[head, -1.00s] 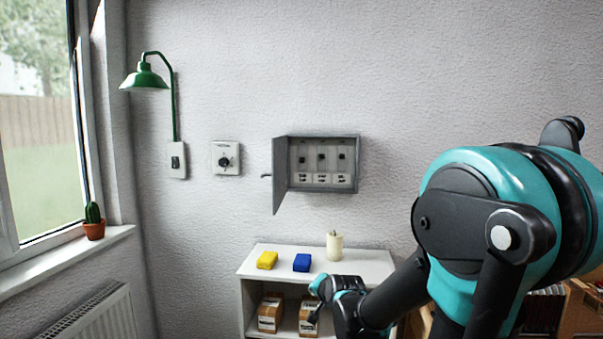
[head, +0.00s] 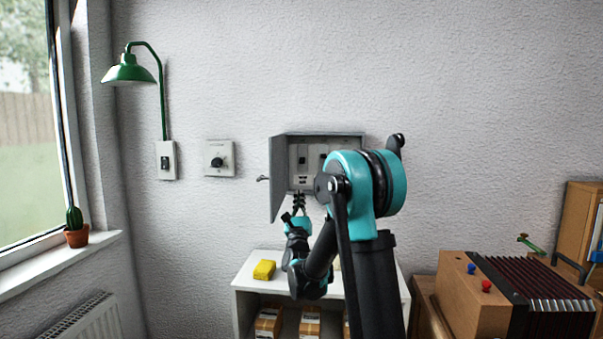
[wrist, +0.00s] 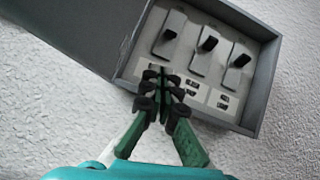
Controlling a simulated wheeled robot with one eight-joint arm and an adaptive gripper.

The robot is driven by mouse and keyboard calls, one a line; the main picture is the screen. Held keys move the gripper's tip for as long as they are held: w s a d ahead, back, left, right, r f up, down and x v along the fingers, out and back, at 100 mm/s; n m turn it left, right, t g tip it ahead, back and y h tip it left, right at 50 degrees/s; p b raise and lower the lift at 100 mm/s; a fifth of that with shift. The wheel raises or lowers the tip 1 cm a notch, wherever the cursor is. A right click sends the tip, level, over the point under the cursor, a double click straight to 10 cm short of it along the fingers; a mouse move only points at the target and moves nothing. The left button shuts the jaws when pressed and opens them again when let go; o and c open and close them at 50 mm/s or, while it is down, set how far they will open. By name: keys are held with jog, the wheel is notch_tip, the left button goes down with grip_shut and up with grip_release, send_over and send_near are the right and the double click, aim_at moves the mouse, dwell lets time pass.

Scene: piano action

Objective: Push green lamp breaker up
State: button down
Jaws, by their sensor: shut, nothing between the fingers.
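A grey breaker box (head: 318,135) hangs on the wall with its door (head: 278,178) open to the left. The wrist view shows three breakers with black toggles: left (wrist: 169,36), middle (wrist: 208,44) and right (wrist: 240,61). Labels sit below them, too blurred for me to tell surely which is the green lamp's; the left label is hidden behind my fingers. My gripper (wrist: 162,78) is shut and empty, its tips in front of the box's lower left part, below the left toggle. It also shows in the head view (head: 299,200). I cannot tell whether it touches anything.
A green wall lamp (head: 128,72) and a dial plate (head: 219,158) are left of the box. Below is a white shelf (head: 245,276) with a yellow block (head: 264,270). My arm hides the box's right part. An accordion (head: 530,300) stands at the right.

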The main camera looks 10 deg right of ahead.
aim_at(303, 158)
jog(key=m+h, duration=0.2)
jog(key=r+m, duration=0.1)
jog(key=m, duration=0.1)
jog(key=shift+w+t+h, duration=0.35)
jog(key=shift+t+h, duration=0.05)
jog(key=x, duration=1)
